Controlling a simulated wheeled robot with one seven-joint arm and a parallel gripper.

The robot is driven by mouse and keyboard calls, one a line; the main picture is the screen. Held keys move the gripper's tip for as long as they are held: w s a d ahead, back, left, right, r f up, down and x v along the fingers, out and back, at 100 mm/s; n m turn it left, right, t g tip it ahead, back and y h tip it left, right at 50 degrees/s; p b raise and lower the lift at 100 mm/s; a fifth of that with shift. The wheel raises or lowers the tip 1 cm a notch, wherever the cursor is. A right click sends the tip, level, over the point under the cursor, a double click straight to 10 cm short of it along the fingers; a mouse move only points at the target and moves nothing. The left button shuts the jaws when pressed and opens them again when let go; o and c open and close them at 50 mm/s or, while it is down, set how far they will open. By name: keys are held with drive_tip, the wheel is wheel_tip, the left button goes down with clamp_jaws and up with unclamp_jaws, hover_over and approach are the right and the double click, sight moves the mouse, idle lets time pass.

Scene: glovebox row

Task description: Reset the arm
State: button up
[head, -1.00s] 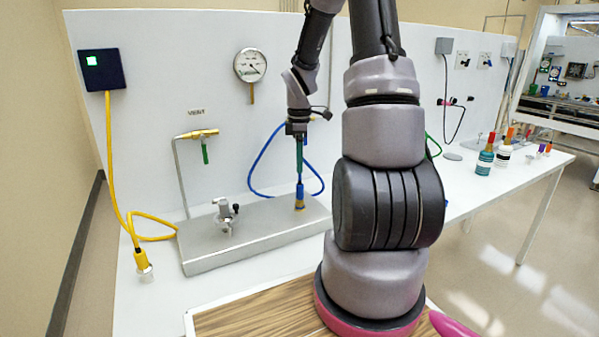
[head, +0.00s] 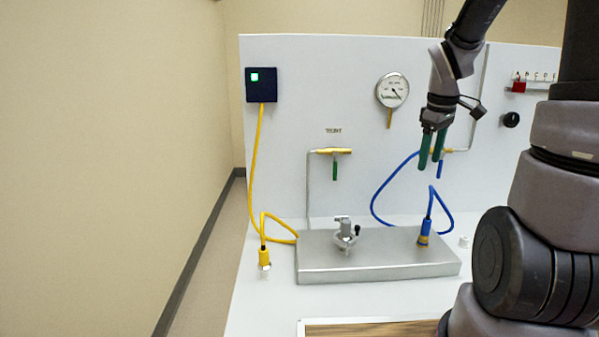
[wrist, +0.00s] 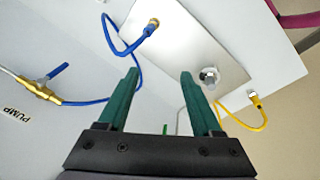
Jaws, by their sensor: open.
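My gripper (head: 431,158) hangs in the air in front of the white panel, its green fingers pointing down, open and empty. It is above the metal plate (head: 380,268) and apart from the blue hose's end fitting (head: 424,238), which stands upright at the plate's right end. In the wrist view my gripper's fingers (wrist: 159,76) are spread with nothing between them. The blue hose's brass end (wrist: 153,22) shows beyond them on the plate.
A yellow hose (head: 257,150) runs from a dark box (head: 261,85) to a fitting (head: 264,262) left of the plate. A clamp-like fixture (head: 345,234) stands on the plate.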

drive_tip(key=s+a+r+m+t+y, duration=0.1)
drive_tip(key=s+a+r+m+t, duration=0.1)
drive_tip(key=s+a+r+m, duration=0.2)
drive_tip(key=s+a+r+m+t+y, duration=0.1)
drive_tip(key=s+a+r+m+t, duration=0.2)
drive_tip(key=s+r+m, duration=0.4)
drive_tip(key=s+a+r, duration=0.1)
drive_tip(key=s+r, duration=0.1)
drive_tip(key=s, duration=0.2)
drive_tip(key=shift+s+a, duration=0.2)
drive_tip(key=shift+a, duration=0.05)
